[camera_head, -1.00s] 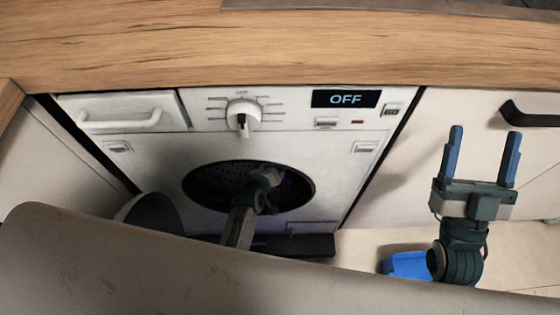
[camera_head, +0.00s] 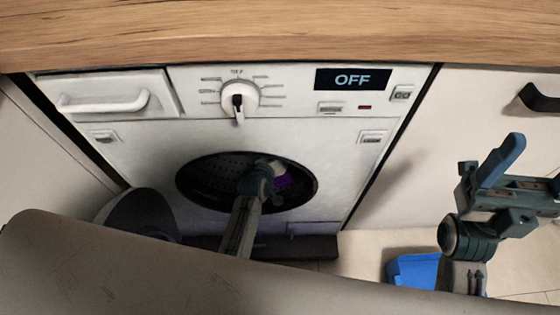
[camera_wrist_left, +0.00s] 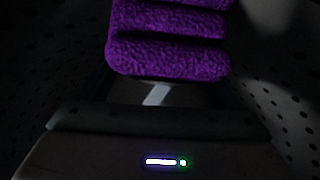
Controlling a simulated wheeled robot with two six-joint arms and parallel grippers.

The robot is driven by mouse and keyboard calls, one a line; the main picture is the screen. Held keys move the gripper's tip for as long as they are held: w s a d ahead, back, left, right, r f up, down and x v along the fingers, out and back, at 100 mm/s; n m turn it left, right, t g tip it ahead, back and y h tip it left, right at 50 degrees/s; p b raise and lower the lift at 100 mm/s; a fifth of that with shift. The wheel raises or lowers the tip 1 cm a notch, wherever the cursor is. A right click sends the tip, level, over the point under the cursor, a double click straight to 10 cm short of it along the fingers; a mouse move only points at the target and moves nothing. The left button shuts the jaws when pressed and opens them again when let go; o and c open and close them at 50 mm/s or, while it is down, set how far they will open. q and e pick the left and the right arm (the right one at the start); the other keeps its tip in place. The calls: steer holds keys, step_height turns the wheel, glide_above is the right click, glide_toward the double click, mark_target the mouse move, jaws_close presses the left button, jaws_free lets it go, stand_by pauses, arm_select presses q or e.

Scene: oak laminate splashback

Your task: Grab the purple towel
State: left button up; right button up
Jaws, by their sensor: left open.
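The purple towel (camera_head: 284,180) lies inside the dark drum of the washing machine (camera_head: 330,140). In the head view only a small purple patch shows past my left wrist. In the left wrist view the towel (camera_wrist_left: 170,42) is folded in thick ribs at the top centre, ahead of the gripper body. My left gripper (camera_head: 272,170) is inside the drum opening beside the towel, open and not holding it. Its fingertips are hidden or too dark to make out. My right gripper (camera_head: 532,160) is open and empty at the right, partly cut off by the picture's edge.
The round door (camera_head: 140,213) stands open left of the drum. A wooden worktop (camera_head: 280,35) runs above the machine. A blue container (camera_head: 413,268) sits on the floor at the right, below a cabinet front (camera_head: 455,130).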

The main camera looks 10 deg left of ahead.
arm_select(q)
steer(key=shift+w+f, duration=0.2)
steer(key=shift+w, duration=0.2)
steer(key=c, duration=1.1)
steer(key=shift+c, duration=0.5)
steer(key=shift+r, duration=0.1)
